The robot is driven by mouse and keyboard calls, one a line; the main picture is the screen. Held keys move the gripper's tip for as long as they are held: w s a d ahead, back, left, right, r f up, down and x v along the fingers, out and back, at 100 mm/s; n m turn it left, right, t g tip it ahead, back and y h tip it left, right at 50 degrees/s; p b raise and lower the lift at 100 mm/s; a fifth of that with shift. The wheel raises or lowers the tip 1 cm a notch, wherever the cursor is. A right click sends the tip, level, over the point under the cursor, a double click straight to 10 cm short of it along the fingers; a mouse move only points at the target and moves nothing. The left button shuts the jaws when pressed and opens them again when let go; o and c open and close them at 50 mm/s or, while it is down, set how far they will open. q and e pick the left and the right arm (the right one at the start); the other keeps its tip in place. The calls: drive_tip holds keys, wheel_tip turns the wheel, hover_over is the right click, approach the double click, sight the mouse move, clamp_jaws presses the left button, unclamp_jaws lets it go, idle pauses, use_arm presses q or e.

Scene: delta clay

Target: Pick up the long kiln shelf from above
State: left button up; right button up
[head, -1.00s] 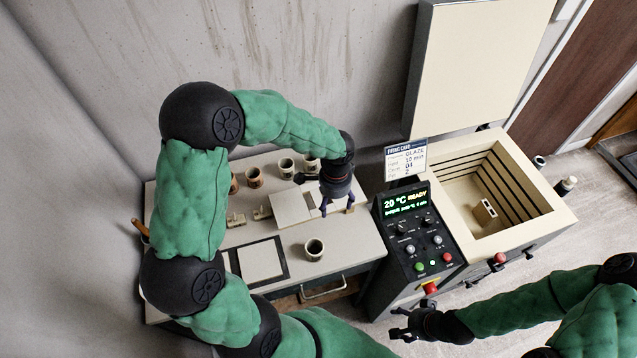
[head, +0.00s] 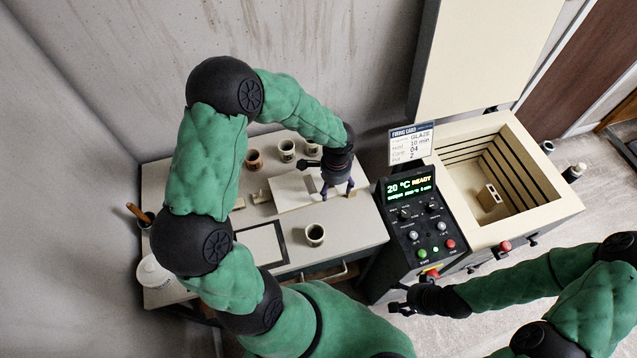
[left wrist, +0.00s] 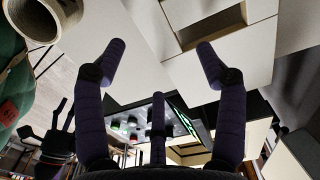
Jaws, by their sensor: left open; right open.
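A pale, flat slab (head: 290,192), which looks like the long kiln shelf, lies on the table toward its back right. My left gripper (head: 337,193) points down over the slab's right part, its fingers open. In the left wrist view the open fingers (left wrist: 160,52) have nothing between them, and pale flat surfaces lie beyond. I cannot tell whether the fingertips touch the slab. My wrist hides part of the slab's right end. My right gripper (head: 400,302) is open and empty, low in front of the kiln's control panel.
Several cups stand behind the slab, and one cup (head: 315,234) stands in front. A pale square in a dark frame (head: 262,246) lies at the front left. The open kiln (head: 515,225) and its control panel (head: 415,215) stand to the right. A white jar (head: 152,272) is at the left.

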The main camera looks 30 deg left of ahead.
sight(334, 193)
use_arm(q)
wheel_tip(334, 193, down, 4)
drive_tip(key=shift+r+b, duration=0.25)
drive_tip(key=shift+b, duration=0.1)
clamp_jaws()
drive_tip(key=shift+w+r, duration=0.1)
drive_tip(key=shift+w, duration=0.05)
